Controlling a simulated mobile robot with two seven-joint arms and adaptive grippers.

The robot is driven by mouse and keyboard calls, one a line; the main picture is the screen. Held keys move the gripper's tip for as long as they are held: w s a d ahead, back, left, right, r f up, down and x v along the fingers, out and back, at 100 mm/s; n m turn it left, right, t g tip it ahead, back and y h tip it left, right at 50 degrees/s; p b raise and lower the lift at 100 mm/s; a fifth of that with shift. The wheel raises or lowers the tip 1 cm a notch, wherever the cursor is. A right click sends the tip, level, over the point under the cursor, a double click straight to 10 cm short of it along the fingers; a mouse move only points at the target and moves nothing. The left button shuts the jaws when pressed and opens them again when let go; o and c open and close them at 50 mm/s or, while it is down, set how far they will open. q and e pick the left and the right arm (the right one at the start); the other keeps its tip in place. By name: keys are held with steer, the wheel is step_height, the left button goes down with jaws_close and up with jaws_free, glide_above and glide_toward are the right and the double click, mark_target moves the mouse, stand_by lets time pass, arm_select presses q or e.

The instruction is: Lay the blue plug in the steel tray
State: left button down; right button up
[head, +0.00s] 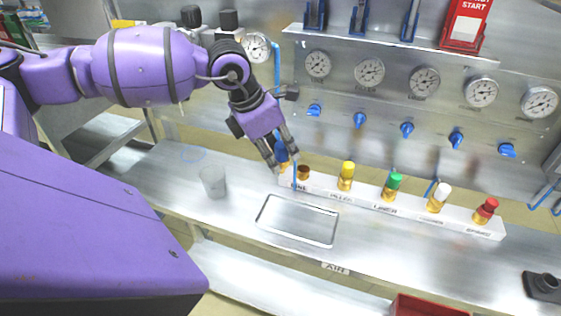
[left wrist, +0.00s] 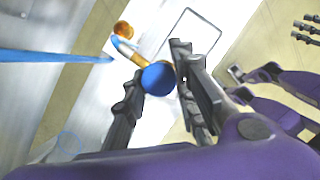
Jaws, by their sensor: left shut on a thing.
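The blue plug (head: 281,152) has a blue cap and a gold lower part. My left gripper (head: 283,160) is shut on it, at the left end of the white labelled rack (head: 325,190). In the left wrist view the blue cap (left wrist: 158,78) shows between the fingers of my left gripper (left wrist: 160,85). Whether its lower end touches the rack is hidden. The steel tray (head: 297,220) lies empty on the counter, in front of the rack. The tray (left wrist: 190,38) also shows beyond the fingers in the wrist view. Dark fingers at the wrist view's right are unclear.
The rack carries a brown-topped piece (head: 303,172) and yellow (head: 347,170), green (head: 393,182), white (head: 441,192) and red (head: 488,206) plugs. A clear cup (head: 213,182) stands left of the tray. Gauges and blue valves line the back panel.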

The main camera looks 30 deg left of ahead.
arm_select(q)
steer(key=s+d+f+m+g+h+b, duration=0.1)
steer(key=s+d+f+m, duration=0.25)
steer(key=s+d, duration=0.8)
steer(key=shift+m, duration=0.25)
steer(key=w+a+f+b, duration=0.2)
steer(key=w+f, duration=0.2)
steer(key=w+a+f+b, duration=0.2)
steer(key=w+f+b, duration=0.1)
steer(key=w+f, duration=0.1)
steer(key=w+a+f+b, duration=0.2)
steer(key=w+f+b, duration=0.1)
steer(key=w+f, duration=0.1)
steer(key=shift+w+a+f, duration=0.1)
steer(key=shift+a+f, duration=0.15)
arm_select(e)
steer(key=s+d+f+g, duration=0.1)
steer(key=s+f, duration=0.3)
steer(key=f, duration=0.5)
steer(key=shift+s+d+f, duration=0.25)
steer(key=shift+d+f, duration=0.05)
